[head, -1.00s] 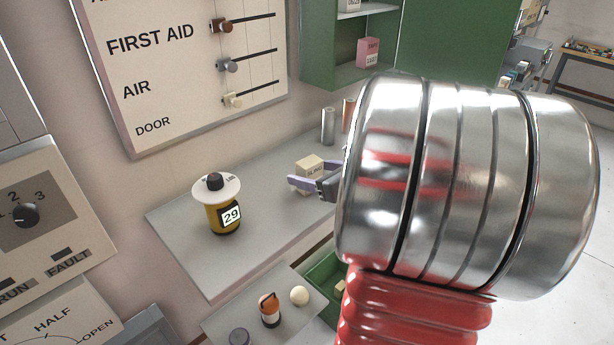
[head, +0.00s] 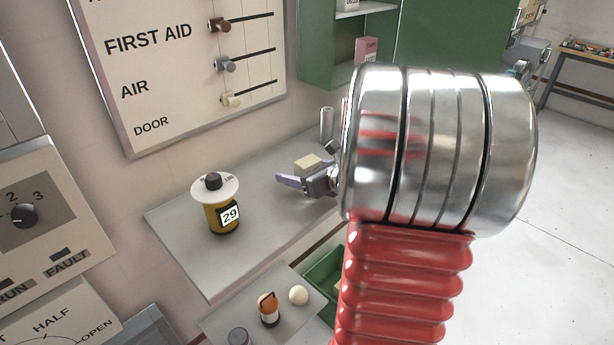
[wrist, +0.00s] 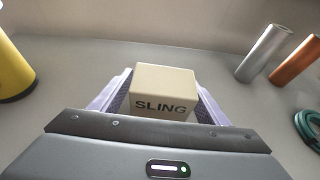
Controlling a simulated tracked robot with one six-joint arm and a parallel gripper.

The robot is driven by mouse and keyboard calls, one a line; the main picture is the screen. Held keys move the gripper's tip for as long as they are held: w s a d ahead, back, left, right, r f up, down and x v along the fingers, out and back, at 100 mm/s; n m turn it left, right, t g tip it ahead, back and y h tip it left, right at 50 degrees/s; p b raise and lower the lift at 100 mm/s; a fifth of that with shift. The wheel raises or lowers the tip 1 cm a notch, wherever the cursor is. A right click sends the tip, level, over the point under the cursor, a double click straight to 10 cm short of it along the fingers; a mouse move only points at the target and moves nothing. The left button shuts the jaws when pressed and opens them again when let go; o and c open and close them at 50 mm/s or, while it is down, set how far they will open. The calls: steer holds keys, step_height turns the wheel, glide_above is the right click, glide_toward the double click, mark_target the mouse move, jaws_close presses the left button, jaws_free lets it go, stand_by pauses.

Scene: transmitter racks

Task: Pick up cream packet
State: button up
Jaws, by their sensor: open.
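The cream packet (head: 307,162) is a small box on the grey shelf; its top shows in the head view above my gripper. In the wrist view the cream packet (wrist: 164,92) faces me with the word SLING on its front. My gripper (wrist: 163,80) is open, with one lilac finger at each side of the packet. Whether the fingers touch it I cannot tell. In the head view my gripper (head: 300,175) is low over the shelf and hides the packet's lower part.
A yellow container marked 29 (head: 223,215) stands left on the grey shelf (head: 190,262). A silver cylinder (wrist: 262,54) and a copper cylinder (wrist: 297,62) stand right of the packet, near a green coil (wrist: 308,128). A green cabinet (head: 345,50) is behind. The shelf between container and packet is clear.

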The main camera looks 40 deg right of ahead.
steer(key=shift+c, duration=0.5)
steer(key=c, duration=1)
steer(key=shift+c, duration=0.2)
step_height(320, 180, up, 10)
stand_by(0.4)
